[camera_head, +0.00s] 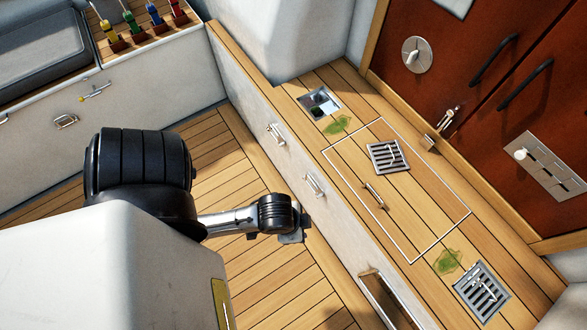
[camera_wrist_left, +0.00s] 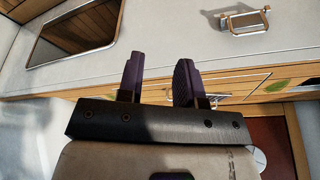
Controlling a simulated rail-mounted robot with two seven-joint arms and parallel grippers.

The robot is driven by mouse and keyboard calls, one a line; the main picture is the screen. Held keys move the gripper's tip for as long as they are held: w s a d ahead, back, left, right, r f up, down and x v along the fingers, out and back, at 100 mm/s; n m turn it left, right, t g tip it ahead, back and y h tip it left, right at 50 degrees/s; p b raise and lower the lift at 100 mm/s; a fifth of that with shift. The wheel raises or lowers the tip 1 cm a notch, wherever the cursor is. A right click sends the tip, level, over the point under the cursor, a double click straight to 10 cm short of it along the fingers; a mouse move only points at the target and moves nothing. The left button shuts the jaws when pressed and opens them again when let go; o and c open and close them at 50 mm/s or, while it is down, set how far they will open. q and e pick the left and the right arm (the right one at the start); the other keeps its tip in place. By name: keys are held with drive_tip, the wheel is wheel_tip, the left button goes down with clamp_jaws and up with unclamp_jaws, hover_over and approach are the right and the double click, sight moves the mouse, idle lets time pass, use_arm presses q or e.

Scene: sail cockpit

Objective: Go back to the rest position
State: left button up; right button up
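My left gripper (camera_wrist_left: 158,75) shows in the left wrist view. Its two dark fingers stand apart with a clear gap and nothing between them. Behind the gap is a pale wall, and I cannot tell how far off it is. My right gripper is in no view.
On the right, a wooden bench (camera_head: 335,185) carries drain grates (camera_head: 388,156) and green patches (camera_head: 337,125). Colored-handled tools (camera_head: 130,18) stand top left. The plank floor (camera_head: 275,285) looks clear.

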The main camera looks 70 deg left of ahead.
use_arm(q)
drive_tip(key=shift+s+a+r+n, duration=0.2)
drive_tip(key=shift+s+a+n, duration=0.15)
drive_tip(key=shift+s, duration=0.2)
